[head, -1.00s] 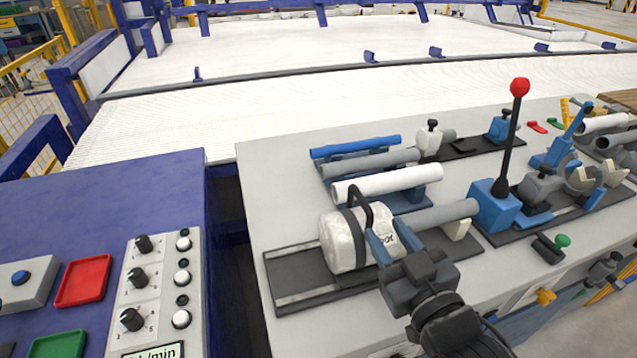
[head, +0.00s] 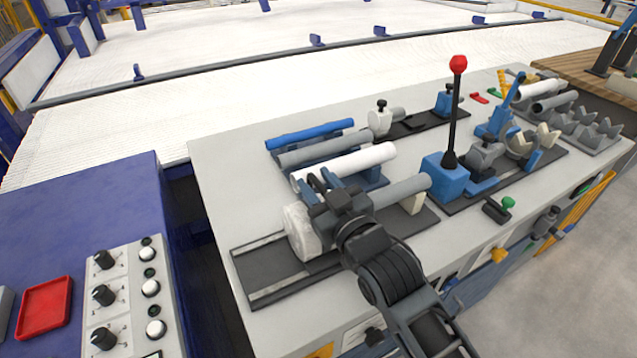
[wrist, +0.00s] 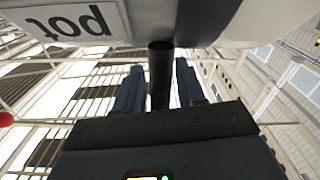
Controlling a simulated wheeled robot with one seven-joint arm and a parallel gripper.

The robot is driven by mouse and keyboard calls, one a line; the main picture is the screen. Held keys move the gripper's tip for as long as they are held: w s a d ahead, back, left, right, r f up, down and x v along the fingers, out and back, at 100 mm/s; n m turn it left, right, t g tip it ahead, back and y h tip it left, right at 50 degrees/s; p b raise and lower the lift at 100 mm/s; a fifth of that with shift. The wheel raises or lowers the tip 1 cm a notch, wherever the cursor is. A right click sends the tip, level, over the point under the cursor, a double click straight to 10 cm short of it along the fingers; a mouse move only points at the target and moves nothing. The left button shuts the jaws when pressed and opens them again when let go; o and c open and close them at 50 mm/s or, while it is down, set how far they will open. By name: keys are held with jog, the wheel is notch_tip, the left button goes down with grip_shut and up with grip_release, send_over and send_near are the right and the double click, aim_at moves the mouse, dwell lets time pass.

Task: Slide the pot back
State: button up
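The pot (head: 299,232) is a white drum lying at the left part of a dark rail plate (head: 262,277) on the grey bench, next to a grey pipe (head: 402,190). My gripper (head: 322,180) is over the pot and hides much of it. In the wrist view, the pot with its printed "pot" label (wrist: 70,20) fills the top edge. Its black handle bar (wrist: 160,75) stands between my two blue fingers (wrist: 158,88). Narrow gaps show on both sides of the bar, so the fingers look open around it.
Behind the pot lie a white pipe (head: 348,163), a grey pipe (head: 330,148) and a blue pipe (head: 310,133). A black lever with a red knob (head: 458,66) rises from a blue block to the right. The rail is bare left of the pot.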

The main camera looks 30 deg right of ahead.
grip_shut()
jog(key=shift+d, duration=0.1)
dwell(0.4)
